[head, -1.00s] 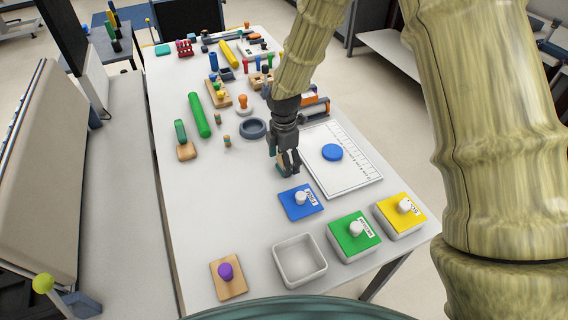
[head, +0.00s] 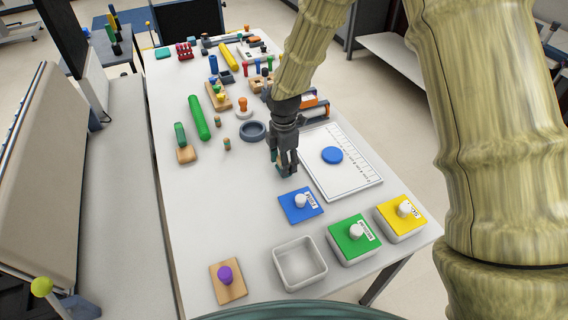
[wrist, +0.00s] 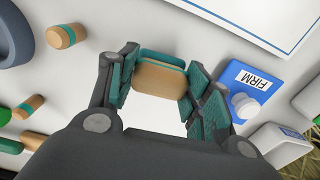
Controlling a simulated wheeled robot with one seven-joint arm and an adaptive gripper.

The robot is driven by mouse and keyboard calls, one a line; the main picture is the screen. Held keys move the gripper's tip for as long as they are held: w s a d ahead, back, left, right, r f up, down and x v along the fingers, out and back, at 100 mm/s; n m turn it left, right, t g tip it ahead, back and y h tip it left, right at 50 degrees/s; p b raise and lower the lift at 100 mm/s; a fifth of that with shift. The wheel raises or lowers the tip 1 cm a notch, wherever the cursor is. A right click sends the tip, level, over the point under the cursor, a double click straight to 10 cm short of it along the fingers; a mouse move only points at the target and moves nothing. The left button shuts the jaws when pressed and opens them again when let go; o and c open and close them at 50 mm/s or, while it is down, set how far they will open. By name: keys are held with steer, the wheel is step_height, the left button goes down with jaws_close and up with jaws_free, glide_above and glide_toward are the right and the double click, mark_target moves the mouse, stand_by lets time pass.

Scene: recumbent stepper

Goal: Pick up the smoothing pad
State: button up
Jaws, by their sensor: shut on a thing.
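The smoothing pad (wrist: 160,79) is a small tan, rounded block with a teal layer along its far edge. In the wrist view it sits between the two teal-lined fingers of my gripper (wrist: 160,82), which touch its left and right sides. In the head view my gripper (head: 286,168) points down over the white table, left of the white measuring board, and mostly hides the pad. I cannot tell whether the pad touches the table.
A blue lid with a white knob, labelled FIRM, (wrist: 246,87) lies close to the right of the gripper. The measuring board (head: 361,183) bears a blue disc (head: 332,155). A grey ring (head: 253,130) and small wood-and-green pegs (wrist: 66,36) are left. Bare table lies front-left.

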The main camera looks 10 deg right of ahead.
steer(key=r, duration=0.2)
steer(key=shift+s+a+r+b, duration=0.15)
steer(key=shift+a+r+b, duration=0.15)
steer(key=shift+b, duration=0.05)
steer(key=s+a, duration=0.2)
steer(key=a, duration=0.2)
steer(key=s+a+r+b, duration=0.1)
steer(key=s+a, duration=0.1)
steer(key=a, duration=0.3)
steer(key=s+a+b, duration=0.1)
steer(key=s+a, duration=0.1)
steer(key=a, duration=0.2)
steer(key=shift+s+a+r, duration=0.25)
steer(key=shift+s+a, duration=0.1)
steer(key=shift+a, duration=0.05)
steer(key=o, duration=0.5)
steer(key=c, duration=0.4)
